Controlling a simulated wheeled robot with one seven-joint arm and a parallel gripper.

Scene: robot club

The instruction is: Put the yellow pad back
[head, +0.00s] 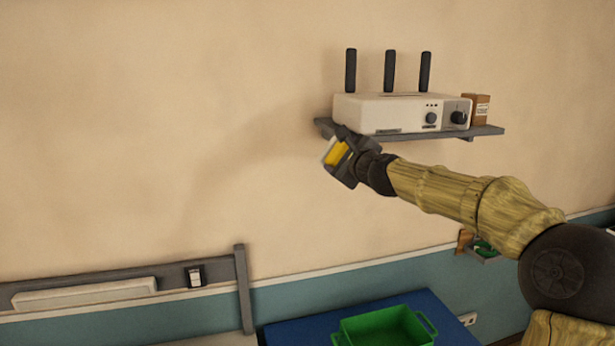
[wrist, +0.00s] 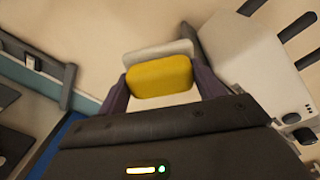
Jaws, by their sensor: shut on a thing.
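The yellow pad (head: 337,153) is in my gripper (head: 343,158), up in the air just in front of and below the left end of the wall shelf. In the wrist view the pad (wrist: 158,77) sits between the two fingers of my gripper (wrist: 160,88), which are shut on its sides. A pale layer shows along the pad's far edge; I cannot tell whether it is part of the pad. The head view shows the pad tilted and partly covered by the gripper.
A grey shelf (head: 487,131) holds a white box (head: 385,114) with three dark antennas and a small brown box (head: 481,108). Below are a green crate (head: 385,328) on a blue surface (head: 300,331) and a grey rail (head: 215,269) at left. The wall at upper left is clear.

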